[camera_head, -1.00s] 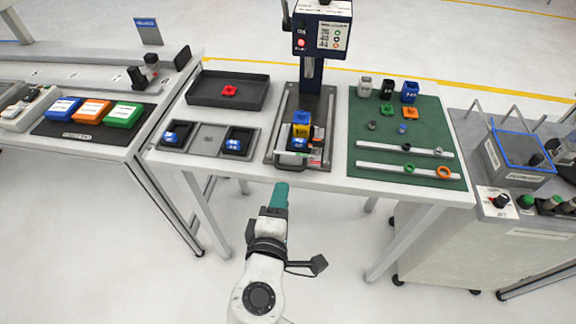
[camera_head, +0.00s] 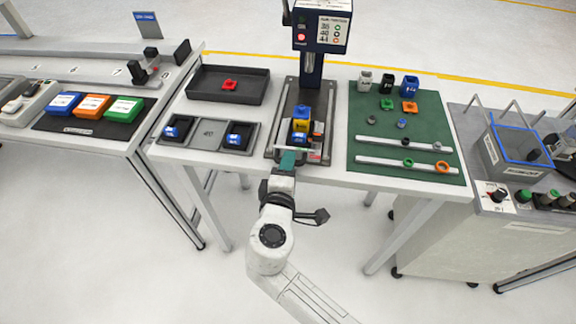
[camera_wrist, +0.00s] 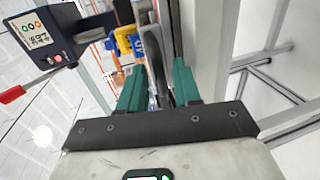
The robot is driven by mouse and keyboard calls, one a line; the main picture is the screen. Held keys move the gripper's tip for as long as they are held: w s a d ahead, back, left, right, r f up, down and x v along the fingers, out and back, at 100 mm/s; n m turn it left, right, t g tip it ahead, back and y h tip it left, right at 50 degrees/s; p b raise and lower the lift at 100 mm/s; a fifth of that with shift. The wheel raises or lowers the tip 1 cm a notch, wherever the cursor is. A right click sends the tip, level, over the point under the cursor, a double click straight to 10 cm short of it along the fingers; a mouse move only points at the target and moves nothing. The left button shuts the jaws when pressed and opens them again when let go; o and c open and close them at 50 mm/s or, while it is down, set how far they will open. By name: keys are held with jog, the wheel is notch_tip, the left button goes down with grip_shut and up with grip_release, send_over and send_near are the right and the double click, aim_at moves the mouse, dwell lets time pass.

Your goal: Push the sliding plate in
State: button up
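The sliding plate (camera_head: 316,152) sits at the front of the press base (camera_head: 310,98), at the table's front edge. It carries a stack of a yellow block (camera_head: 301,125) and blue pieces, which also shows in the wrist view (camera_wrist: 126,42). My gripper (camera_head: 288,158) is at the plate's front handle and covers most of it in the head view. In the wrist view my gripper's teal fingers (camera_wrist: 160,84) stand apart, with the dark grey curved handle (camera_wrist: 156,62) showing between or just beyond them. I cannot tell whether they touch it.
The press head (camera_head: 322,25) stands above the back of the base. Left are a dark tray (camera_head: 208,96) with a red part and a grey compartment tray (camera_head: 208,146). Right is a green mat (camera_head: 375,148) with rails, rings and small containers. The floor before the table is clear.

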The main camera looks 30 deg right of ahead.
aim_at(293, 141)
grip_shut()
dwell(0.3)
jog(key=x, duration=0.2)
jog(key=r+b+x, duration=0.1)
jog(key=x, duration=0.2)
jog(key=r+b+x, duration=0.1)
jog(key=x, duration=0.2)
jog(key=shift+w+d+f, duration=0.1)
jog(key=shift+w+d, duration=0.15)
jog(key=shift+w, duration=0.1)
jog(key=shift+o, duration=0.8)
grip_release()
